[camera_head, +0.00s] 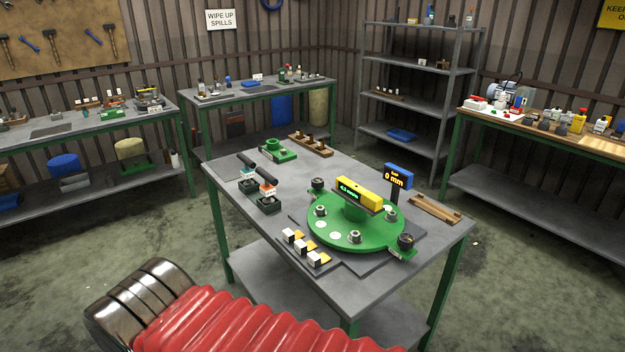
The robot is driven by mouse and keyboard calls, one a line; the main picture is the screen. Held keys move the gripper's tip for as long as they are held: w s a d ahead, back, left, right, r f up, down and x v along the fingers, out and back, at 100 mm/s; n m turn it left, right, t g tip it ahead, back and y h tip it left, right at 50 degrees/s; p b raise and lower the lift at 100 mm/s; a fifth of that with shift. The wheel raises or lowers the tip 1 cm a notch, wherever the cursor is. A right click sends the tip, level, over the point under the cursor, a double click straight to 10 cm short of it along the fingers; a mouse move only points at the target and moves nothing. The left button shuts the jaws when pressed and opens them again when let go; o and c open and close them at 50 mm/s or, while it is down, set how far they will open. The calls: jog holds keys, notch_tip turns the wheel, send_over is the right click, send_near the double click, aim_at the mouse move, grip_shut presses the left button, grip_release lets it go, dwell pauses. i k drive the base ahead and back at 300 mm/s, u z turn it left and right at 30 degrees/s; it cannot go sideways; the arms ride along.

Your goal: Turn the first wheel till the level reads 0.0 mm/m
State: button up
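A yellow level (373,197) with a small green-lit readout lies across the hub of a round green plate (330,236) on the middle table. The readout's digits are too small to read surely. Two dark wheels sit at the plate's edge: one wheel (318,184) at the back left, one wheel (405,241) at the front right. I cannot tell which is the first. My gripper is out of view; red bellows and a dark metal part, apparently mine, fill the bottom left.
The middle table (320,285) also holds white-and-yellow blocks (300,247) at the plate's front left, dark trays (268,205), a green fixture (278,149), a wooden rack (310,146) and a wooden strip (434,209). Other benches and a shelf (408,91) stand behind.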

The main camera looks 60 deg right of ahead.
aim_at(318, 182)
jog(key=i, duration=2.6)
jog(key=z, duration=2.6)
